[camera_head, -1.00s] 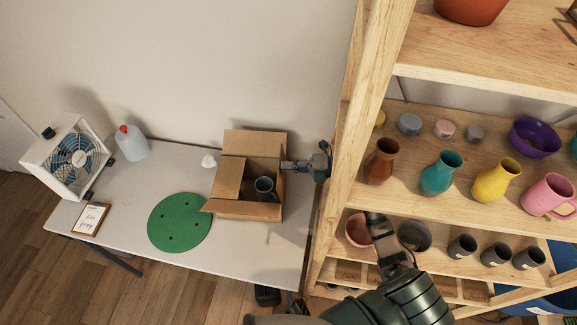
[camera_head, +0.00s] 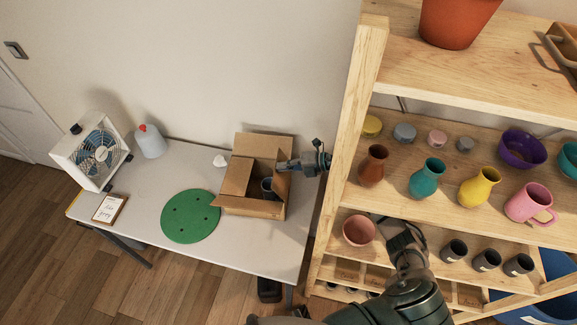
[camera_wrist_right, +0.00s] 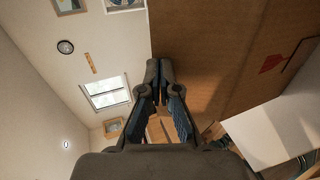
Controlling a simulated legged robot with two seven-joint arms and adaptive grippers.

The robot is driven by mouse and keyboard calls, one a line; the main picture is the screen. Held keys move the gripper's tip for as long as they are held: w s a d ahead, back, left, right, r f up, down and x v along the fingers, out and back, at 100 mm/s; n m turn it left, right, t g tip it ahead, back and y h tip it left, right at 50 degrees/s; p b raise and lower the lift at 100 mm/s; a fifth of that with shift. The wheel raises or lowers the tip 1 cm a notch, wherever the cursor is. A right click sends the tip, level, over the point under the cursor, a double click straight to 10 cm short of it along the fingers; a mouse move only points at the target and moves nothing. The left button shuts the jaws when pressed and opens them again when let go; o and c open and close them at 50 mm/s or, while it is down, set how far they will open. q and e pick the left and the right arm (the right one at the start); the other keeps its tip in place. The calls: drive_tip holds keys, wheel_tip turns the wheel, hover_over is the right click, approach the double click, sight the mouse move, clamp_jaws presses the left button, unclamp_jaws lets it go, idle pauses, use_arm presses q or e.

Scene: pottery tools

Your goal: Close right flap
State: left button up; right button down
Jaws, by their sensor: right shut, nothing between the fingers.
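An open cardboard box (camera_head: 250,207) stands on the table with a dark mug (camera_head: 267,186) inside. Its left flap (camera_head: 236,176) lies over the left part of the opening. The back flap (camera_head: 263,146) stands up. The right flap (camera_head: 282,187) stands at the right side, tilted inward. My right gripper (camera_head: 284,166) is shut and empty at the top of the right flap; whether it touches is unclear. In the right wrist view, the shut fingers (camera_wrist_right: 155,72) are close against brown cardboard (camera_wrist_right: 215,50).
A wooden shelf (camera_head: 357,120) with vases, cups and bowls stands just right of the box. The table front right is clear.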

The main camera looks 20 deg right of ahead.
drive_tip(key=shift+w+a, duration=0.2)
drive_tip(key=shift+w, duration=0.05)
drive_tip(key=shift+w+a+f+p, duration=0.35)
drive_tip(key=shift+w+a+f, duration=0.35)
drive_tip(key=shift+a, duration=0.15)
drive_tip(key=w+a+f, duration=0.1)
drive_tip(key=a+f, duration=0.2)
drive_tip(key=f, duration=0.1)
drive_tip(key=shift+w+a+f+b, duration=0.25)
drive_tip(key=shift+w+a+b, duration=0.05)
drive_tip(key=shift+w, duration=0.05)
drive_tip(key=shift+d, duration=0.2)
